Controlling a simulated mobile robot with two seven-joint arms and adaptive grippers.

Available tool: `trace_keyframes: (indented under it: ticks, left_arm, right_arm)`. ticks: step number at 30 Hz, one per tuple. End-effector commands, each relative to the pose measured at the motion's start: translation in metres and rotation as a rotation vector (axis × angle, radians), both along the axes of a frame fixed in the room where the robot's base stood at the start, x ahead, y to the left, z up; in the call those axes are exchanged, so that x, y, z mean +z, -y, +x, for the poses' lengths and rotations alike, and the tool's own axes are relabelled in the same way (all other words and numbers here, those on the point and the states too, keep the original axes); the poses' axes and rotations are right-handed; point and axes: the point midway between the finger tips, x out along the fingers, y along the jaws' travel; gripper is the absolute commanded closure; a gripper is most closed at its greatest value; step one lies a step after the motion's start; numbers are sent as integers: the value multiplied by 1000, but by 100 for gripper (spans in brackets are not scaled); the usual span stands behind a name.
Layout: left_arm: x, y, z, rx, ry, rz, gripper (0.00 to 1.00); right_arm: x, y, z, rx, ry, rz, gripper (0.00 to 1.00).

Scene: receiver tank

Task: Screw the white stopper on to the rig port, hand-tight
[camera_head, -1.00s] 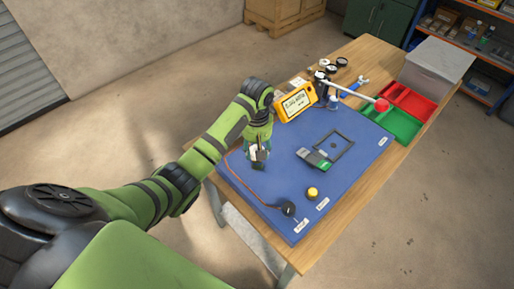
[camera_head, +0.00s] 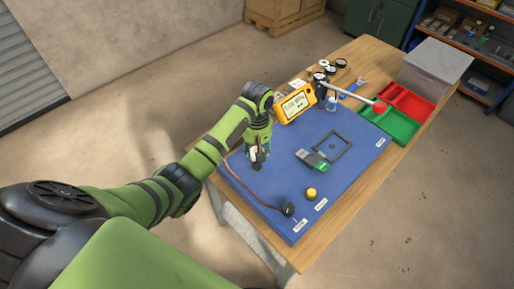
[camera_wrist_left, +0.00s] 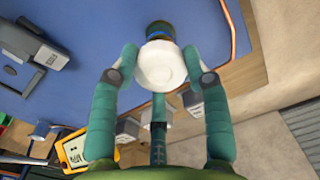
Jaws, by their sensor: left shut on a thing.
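The white stopper (camera_wrist_left: 162,68) is between the fingertips of my left gripper (camera_wrist_left: 159,78) in the left wrist view, and the gripper is shut on it. A dark blue and green banded piece (camera_wrist_left: 159,33) sits directly beyond the stopper, in line with it; it may be the rig port. I cannot tell how far the stopper is on it. My right gripper is not in view.
A yellow gauge (camera_head: 296,102) with a display stands behind my left gripper. A grey-green device (camera_head: 312,160), a black frame (camera_head: 345,136) and a yellow knob (camera_head: 311,192) lie to the right. An orange cable (camera_head: 250,190) runs near the mat's left edge. Red (camera_head: 412,100) and green (camera_head: 402,132) trays are farther right.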

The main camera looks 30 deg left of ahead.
Motion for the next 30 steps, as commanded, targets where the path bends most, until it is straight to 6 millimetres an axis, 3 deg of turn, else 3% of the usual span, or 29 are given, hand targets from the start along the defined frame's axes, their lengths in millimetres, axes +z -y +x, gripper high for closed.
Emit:
trace_keyframes:
  ticks: [30]
  left_arm:
    - [-9,1,0,-1,0,-1,100]
  right_arm:
    - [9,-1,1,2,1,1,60]
